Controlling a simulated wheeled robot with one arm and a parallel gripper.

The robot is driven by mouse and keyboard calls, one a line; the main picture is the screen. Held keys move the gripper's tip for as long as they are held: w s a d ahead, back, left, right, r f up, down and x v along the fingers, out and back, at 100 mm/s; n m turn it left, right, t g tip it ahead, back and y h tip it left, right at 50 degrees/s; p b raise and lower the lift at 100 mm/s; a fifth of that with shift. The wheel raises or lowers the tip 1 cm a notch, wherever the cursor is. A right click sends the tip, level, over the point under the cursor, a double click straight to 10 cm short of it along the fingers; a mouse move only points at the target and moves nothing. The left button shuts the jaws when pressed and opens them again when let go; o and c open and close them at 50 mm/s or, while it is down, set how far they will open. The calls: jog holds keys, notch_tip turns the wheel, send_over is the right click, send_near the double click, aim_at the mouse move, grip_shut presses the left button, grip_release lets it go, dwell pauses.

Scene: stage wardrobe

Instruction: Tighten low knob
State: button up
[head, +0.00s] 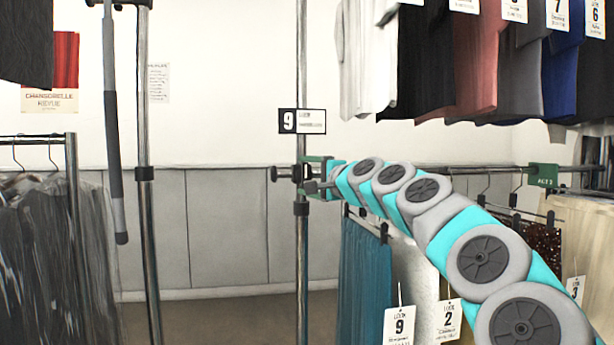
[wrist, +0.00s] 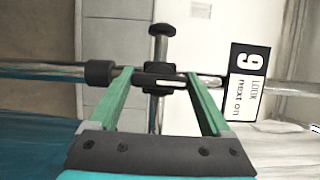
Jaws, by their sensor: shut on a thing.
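My gripper (wrist: 161,76) reaches a dark clamp on the upright chrome pole (head: 301,250). Its two green fingers stand on either side of a black bar-shaped knob (wrist: 145,80) that faces the wrist camera, and are shut on it. I take this to be the low knob; the head view shows the gripper (head: 318,177) at the clamp (head: 298,174), where the fingers and arm partly hide it. A second, T-shaped black handle (head: 273,174) sticks out on the far side of the pole. It also shows in the wrist view (wrist: 162,29).
A "9" sign (head: 302,121) sits on the pole just above the gripper. A black collar (head: 301,208) is below. Teal trousers (head: 363,275) and other tagged garments hang close at right. Another pole (head: 146,230) stands left, with open floor between.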

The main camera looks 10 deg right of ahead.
jog(key=shift+f, duration=0.1)
jog(key=o, duration=1.2)
jog(key=shift+c, duration=0.2)
jog(key=shift+s+d, duration=0.25)
jog(key=shift+s, duration=0.15)
jog(key=v, duration=0.7)
jog(key=shift+b, duration=0.4)
jog(key=shift+a, duration=0.1)
